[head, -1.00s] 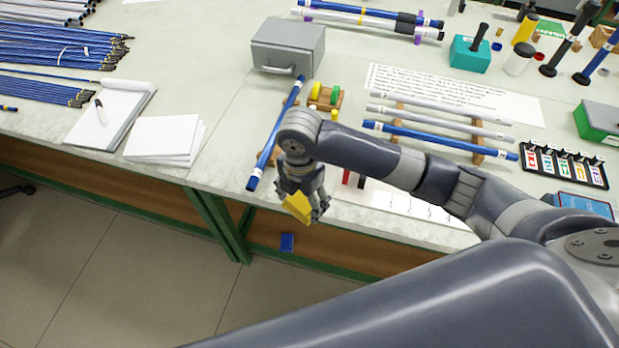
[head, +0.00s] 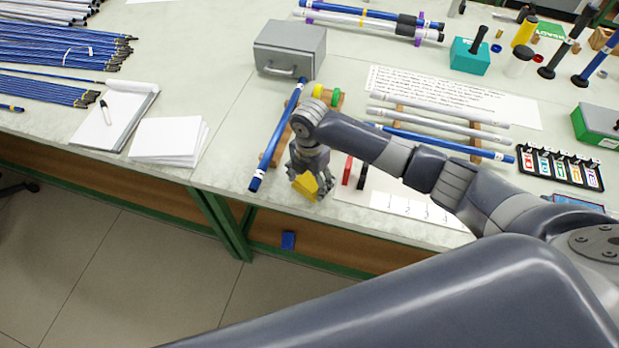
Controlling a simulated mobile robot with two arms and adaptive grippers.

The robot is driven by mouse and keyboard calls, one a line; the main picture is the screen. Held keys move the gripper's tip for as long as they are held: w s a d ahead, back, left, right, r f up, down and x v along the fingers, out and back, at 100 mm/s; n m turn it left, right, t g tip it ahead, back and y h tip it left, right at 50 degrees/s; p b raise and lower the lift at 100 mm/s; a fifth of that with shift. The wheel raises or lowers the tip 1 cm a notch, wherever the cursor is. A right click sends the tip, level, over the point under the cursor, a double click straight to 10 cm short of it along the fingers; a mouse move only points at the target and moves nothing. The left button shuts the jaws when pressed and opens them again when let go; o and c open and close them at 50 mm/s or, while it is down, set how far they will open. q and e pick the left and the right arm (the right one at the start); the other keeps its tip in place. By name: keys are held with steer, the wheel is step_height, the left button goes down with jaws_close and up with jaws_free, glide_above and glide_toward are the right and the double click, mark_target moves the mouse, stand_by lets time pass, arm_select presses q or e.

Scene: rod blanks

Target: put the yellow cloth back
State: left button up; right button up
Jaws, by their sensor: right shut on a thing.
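The yellow cloth (head: 305,186) is a small folded piece in the head view, at the front edge of the workbench. My right gripper (head: 311,182) is shut on it, with the fingers around its sides. I cannot tell whether the cloth touches the bench top or hangs just above it. Part of the cloth is hidden by the fingers. My left gripper does not show.
A blue rod (head: 277,136) lies just left of my gripper. A red block (head: 347,169) and a black one stand to its right, beside a numbered white sheet (head: 412,207). A grey metal box (head: 290,49) stands behind. Bare bench shows left of the rod.

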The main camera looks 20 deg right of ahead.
mark_target(310, 181)
steer(key=shift+f, duration=0.2)
steer(key=o, duration=0.9)
steer(key=shift+o, duration=0.2)
steer(key=shift+r, duration=0.1)
steer(key=shift+r, duration=0.25)
step_height(310, 181, up, 12)
steer(key=b, duration=0.1)
steer(key=shift+f, duration=0.15)
